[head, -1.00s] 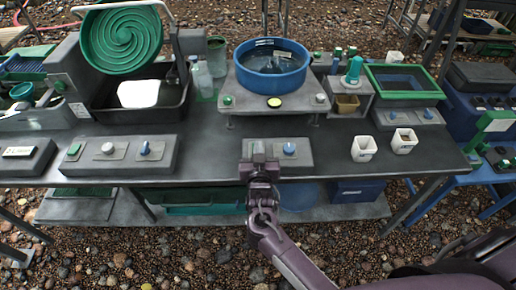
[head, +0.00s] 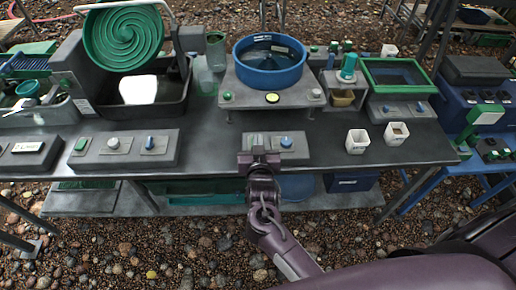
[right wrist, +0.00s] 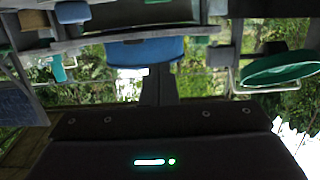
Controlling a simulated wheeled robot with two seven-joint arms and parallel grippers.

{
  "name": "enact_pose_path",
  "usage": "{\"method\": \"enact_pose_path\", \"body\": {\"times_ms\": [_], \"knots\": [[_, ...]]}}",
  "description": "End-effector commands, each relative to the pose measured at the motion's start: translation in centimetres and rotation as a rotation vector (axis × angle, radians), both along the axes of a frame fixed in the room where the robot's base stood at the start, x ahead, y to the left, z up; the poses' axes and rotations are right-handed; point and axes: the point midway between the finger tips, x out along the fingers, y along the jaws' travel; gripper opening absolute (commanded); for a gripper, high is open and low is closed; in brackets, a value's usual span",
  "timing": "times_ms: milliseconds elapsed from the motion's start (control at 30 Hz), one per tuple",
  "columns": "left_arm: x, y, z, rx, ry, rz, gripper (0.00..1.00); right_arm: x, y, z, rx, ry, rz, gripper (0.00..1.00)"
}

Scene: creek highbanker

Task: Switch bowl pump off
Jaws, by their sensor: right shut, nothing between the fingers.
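The blue bowl (head: 269,62) stands on a grey stand at the middle of the bench. In front of it is a low grey switch box (head: 302,155) with a blue knob (head: 286,143) on its right half. My right gripper (head: 259,156) is shut and empty at the front edge of this box, left of the knob. It hides part of the box's left half; I cannot tell whether it touches the box. The right wrist view shows the scene upside down, with a blue rounded shape (right wrist: 145,50) that looks like the bowl. My left gripper is not in view.
A second switch box (head: 125,151) with a green button and two knobs lies to the left. Two white cups (head: 357,141) stand to the right. The green spiral wheel (head: 123,40) rises at the back left. Bare bench top lies between the boxes and the bowl stand.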

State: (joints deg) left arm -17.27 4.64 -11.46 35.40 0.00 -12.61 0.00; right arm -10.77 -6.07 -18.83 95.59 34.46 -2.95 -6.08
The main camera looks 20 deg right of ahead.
Motion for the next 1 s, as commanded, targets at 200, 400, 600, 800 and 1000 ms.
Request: {"method": "enact_pose_path", "body": {"times_ms": [200,400,600,800,1000], "knots": [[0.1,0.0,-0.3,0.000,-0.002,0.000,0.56,-3.2,0.9,1.2,0.001,0.000,0.000,0.00],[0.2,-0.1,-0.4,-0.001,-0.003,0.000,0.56,-4.2,1.2,1.7,0.000,0.000,-0.001,0.00],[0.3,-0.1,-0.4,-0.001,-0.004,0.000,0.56,-4.2,1.2,1.7,0.000,0.000,-0.001,0.00],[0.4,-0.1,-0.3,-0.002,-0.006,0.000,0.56,-4.2,1.2,1.7,0.000,0.000,-0.001,0.00],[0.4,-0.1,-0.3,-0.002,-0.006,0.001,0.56,-4.2,1.4,0.7,-0.007,0.019,0.011,0.00]]}}
